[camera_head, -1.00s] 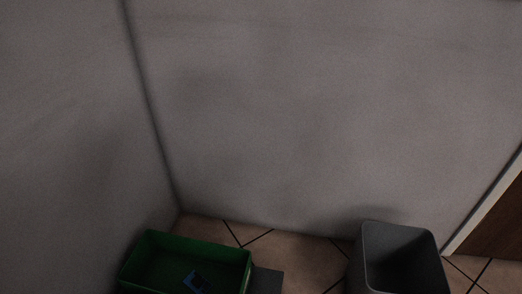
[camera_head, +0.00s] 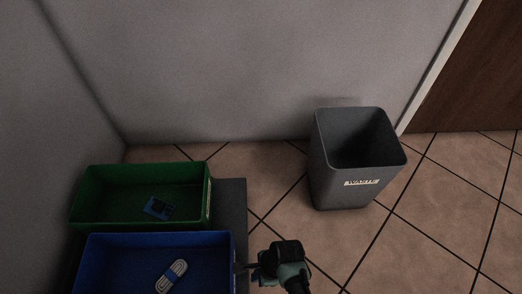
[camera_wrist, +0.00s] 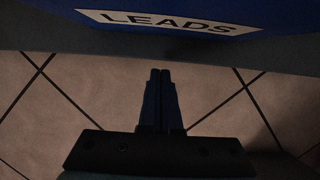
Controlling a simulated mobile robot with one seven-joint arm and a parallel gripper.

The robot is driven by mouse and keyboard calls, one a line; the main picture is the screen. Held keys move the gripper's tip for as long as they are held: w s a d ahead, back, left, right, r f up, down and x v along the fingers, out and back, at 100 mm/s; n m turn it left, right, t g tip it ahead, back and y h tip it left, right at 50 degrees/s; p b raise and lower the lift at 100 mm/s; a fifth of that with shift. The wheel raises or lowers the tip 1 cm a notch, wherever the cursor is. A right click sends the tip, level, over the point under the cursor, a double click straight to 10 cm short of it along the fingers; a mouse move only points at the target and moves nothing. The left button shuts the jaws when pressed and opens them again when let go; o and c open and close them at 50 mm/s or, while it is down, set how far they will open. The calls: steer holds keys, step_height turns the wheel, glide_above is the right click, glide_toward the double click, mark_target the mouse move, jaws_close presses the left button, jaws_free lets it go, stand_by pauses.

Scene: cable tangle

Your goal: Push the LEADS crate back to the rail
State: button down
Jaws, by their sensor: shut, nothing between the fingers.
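The LEADS crate is blue (camera_head: 215,248); its front wall (camera_wrist: 185,8) with a white LEADS label crosses the top of the wrist view. A white bundled cable (camera_head: 171,276) lies in it. My gripper (camera_head: 242,267) is shut and empty at the crate's right side in the head view. In the wrist view, my fingertips (camera_wrist: 160,72) point toward the labelled wall, just short of it in the picture; I cannot tell whether they touch. I cannot make out a rail in either view.
A green crate (camera_head: 140,174) holding a small blue device (camera_head: 159,207) stands directly behind the blue one. Both are on a dark grey slab (camera_head: 231,205) beside the left wall. A grey WASTE bin (camera_head: 345,185) stands to the right on open tiled floor.

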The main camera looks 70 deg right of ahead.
mark_target(231, 270)
steer(key=w, duration=0.1)
steer(key=w+a+b, duration=0.1)
steer(key=w, duration=0.1)
steer(key=shift+w+f+b, duration=0.1)
steer(key=shift+f+b, duration=0.1)
steer(key=shift+b, duration=0.1)
steer(key=shift+w+a+r, duration=0.15)
steer(key=shift+w+a, duration=0.05)
steer(key=shift+w, duration=0.1)
steer(key=shift+w+a+r+p, duration=0.1)
steer(key=shift+w+r+p, duration=0.05)
steer(key=shift+w+p, duration=0.2)
steer(key=w+a+p, duration=0.1)
steer(key=w, duration=0.1)
steer(key=w+a+p, duration=0.1)
steer(key=w, duration=0.2)
steer(key=w+p, duration=0.1)
steer(key=w, duration=0.1)
steer(key=shift+w+a, duration=0.35)
steer(key=shift+a, duration=0.05)
steer(key=shift+s, duration=0.1)
